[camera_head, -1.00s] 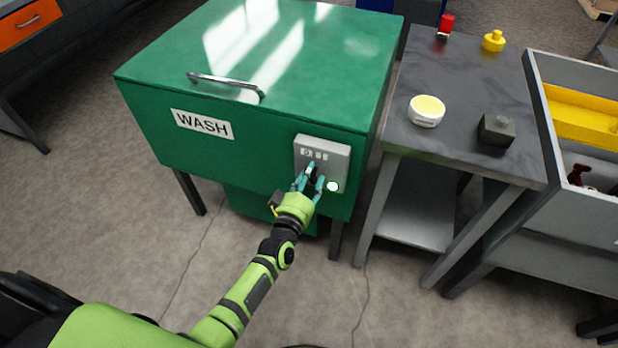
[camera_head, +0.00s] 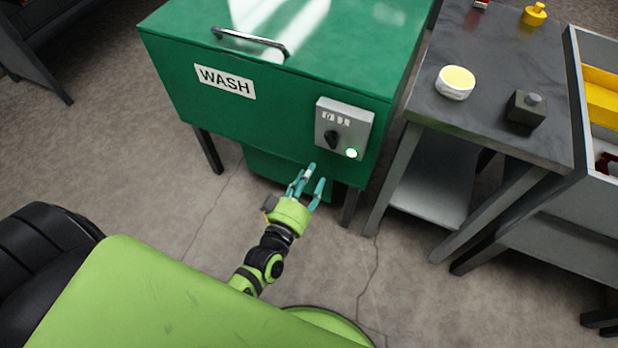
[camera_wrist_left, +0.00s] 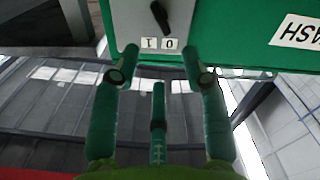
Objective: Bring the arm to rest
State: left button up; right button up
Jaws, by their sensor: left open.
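My left gripper (camera_head: 309,184) is open and empty. In the head view it stands in front of the green wash cabinet (camera_head: 180,95), below the grey control box (camera_head: 344,112) and apart from it. The box has a black knob (camera_head: 331,139) and a lit green lamp (camera_head: 351,153). In the left wrist view the spread fingers (camera_wrist_left: 160,80) have nothing between them. The knob (camera_wrist_left: 160,17) shows there beyond the fingertips, tilted, above the labels 0 and 1. My right gripper is not in view.
A grey bin stand (camera_head: 540,220) is at the far right. Open floor lies left of my arm.

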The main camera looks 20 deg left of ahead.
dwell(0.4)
pick_arm(q)
jog(key=s+f+m+g+h+p, duration=0.1)
jog(key=s+f+m+g+p, duration=0.15)
jog(key=s+f+g, duration=0.6)
jog(key=s+f+m+g+p, duration=0.1)
jog(key=s+f+m+p, duration=0.15)
jog(key=s+f, duration=0.75)
jog(key=s+a+f+m+g+p, duration=0.1)
jog(key=s+a+f+g, duration=0.1)
jog(key=s+f, duration=0.4)
jog(key=s+a+f+m+g+y+p, duration=0.1)
jog(key=s+f+g, duration=0.4)
jog(key=s, duration=0.6)
jog(key=a+f+m, duration=0.1)
jog(key=a, duration=0.1)
jog(key=shift+s+a+y, duration=0.3)
jog(key=shift+s+a, duration=0.05)
jog(key=shift+g, duration=0.25)
